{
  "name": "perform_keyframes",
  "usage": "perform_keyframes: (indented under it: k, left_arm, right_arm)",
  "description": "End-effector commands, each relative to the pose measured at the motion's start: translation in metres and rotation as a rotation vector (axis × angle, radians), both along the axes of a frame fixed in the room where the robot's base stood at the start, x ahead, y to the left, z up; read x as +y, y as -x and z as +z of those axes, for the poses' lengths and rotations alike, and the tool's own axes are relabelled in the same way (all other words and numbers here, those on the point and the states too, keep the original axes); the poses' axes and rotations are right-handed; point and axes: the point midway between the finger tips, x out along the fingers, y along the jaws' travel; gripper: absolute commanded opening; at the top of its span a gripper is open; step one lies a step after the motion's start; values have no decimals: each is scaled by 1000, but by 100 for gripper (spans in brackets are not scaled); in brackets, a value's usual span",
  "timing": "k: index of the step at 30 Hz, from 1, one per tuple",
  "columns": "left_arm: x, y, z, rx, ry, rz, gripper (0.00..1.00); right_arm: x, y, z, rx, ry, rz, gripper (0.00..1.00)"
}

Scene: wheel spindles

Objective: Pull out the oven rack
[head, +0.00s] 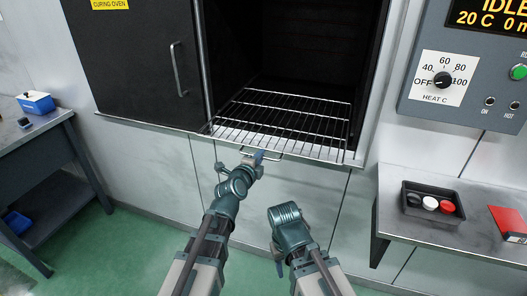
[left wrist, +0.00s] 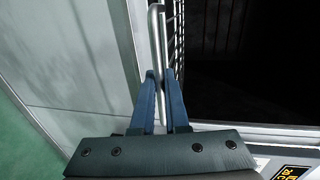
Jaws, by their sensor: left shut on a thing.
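The wire oven rack (head: 285,107) lies flat inside the open oven, its front edge near the oven's sill. A bar handle at its front (head: 276,155) sticks out over the sill. My left gripper (head: 259,156) is at this handle and shut on it. In the left wrist view the blue fingers (left wrist: 161,78) stand on either side of the metal bar (left wrist: 157,30). My right gripper (head: 278,262) hangs low in front of the wall panel below the oven, away from the rack; its fingers are too small and hidden to read.
The dark oven door (head: 140,65) stands open to the left. A control panel (head: 470,65) is on the right wall. A right bench (head: 400,235) holds a black tray (head: 432,222) with several small round pieces and a red item (head: 508,222). A left table (head: 30,140) holds a blue box (head: 36,103).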

Motion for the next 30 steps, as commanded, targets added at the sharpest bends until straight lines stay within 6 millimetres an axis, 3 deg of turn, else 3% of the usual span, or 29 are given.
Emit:
perform_keyframes:
  k: [11,12,17,26,30]
  left_arm:
    - [1,4,0,0,0,0,0]
    - [1,4,0,0,0,0,14]
    - [1,4,0,-1,0,0,41]
    - [1,5,1,-1,0,0,41]
    - [1,17,4,-1,-1,1,41]
  right_arm:
    - [0,0,0,0,0,0,50]
    - [0,0,0,0,0,0,50]
    - [0,0,0,0,0,0,50]
    - [0,0,1,0,0,0,50]
    - [0,0,4,0,0,0,50]
